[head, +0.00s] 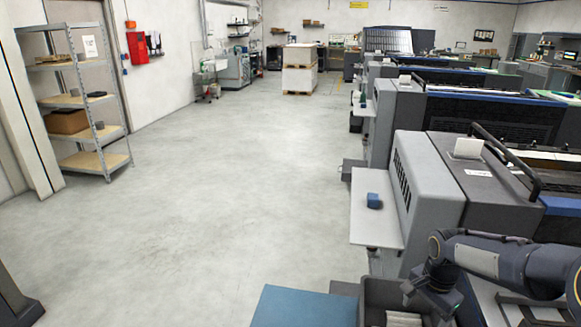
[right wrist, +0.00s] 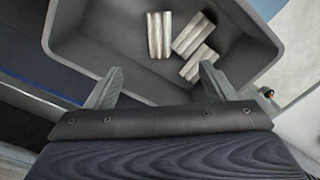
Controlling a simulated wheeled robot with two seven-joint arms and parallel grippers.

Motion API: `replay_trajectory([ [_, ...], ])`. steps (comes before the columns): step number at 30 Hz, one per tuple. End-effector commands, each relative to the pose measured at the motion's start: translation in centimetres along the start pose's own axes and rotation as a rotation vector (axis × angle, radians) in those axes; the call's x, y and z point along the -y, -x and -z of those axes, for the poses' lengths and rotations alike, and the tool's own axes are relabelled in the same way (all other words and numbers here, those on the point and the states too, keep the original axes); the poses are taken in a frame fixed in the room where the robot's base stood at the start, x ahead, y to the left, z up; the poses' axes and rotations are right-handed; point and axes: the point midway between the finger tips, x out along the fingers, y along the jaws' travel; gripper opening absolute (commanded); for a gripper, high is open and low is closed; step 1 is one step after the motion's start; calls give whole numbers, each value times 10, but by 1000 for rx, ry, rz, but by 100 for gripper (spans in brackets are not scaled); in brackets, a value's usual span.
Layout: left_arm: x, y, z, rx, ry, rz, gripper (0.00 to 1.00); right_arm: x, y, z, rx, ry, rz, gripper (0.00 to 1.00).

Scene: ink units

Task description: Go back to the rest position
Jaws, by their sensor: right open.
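My right gripper (right wrist: 157,88) is open and empty in the right wrist view, its two fingers spread over the near edge of a dark grey bin (right wrist: 90,45). Several pale, ridged pieces (right wrist: 194,36) lie inside the bin. In the head view my right arm comes in from the lower right, and its gripper points down over the bin (head: 375,293) at the bottom. The fingertips are hard to make out there. My left gripper is not in view.
A blue surface (head: 303,308) lies left of the bin. Shelving (head: 88,100) is at the left. The floor (head: 220,170) between is clear.

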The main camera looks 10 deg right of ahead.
Motion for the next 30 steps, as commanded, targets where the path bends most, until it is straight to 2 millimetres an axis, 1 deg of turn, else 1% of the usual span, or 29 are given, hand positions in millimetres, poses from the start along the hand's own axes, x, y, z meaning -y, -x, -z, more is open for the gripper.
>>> replay_trajectory([
  [1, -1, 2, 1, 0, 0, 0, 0, -5, 19, -10, -6, 47, 29, 77],
  [2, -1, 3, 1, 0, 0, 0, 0, -9, 29, -18, -8, 84, 48, 77],
  [3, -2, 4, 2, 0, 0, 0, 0, -15, 43, -29, -10, 140, 77, 77],
  [5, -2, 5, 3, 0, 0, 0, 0, -27, 64, -49, -16, 236, 126, 77],
  [6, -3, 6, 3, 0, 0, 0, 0, -36, 76, -64, -21, 302, 160, 77],
  [8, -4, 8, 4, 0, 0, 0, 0, -49, 91, -85, -31, 400, 211, 77],
  [9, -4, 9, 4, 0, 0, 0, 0, -58, 100, -100, -38, 465, 246, 77],
  [11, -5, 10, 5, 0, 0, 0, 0, -72, 110, -121, -55, 563, 302, 77],
  [12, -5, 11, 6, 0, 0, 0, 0, -81, 114, -135, -67, 626, 338, 77],
  [15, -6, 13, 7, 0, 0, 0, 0, -101, 120, -167, -101, 772, 424, 77],
  [18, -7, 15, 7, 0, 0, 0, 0, -116, 121, -191, -134, 887, 493, 77],
  [21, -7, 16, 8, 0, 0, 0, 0, -124, 119, -206, -161, 966, 540, 77],
  [25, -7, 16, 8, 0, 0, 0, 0, -129, 117, -215, -176, 1012, 567, 77],
  [30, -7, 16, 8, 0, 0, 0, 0, -130, 116, -216, -177, 1018, 569, 77],
])
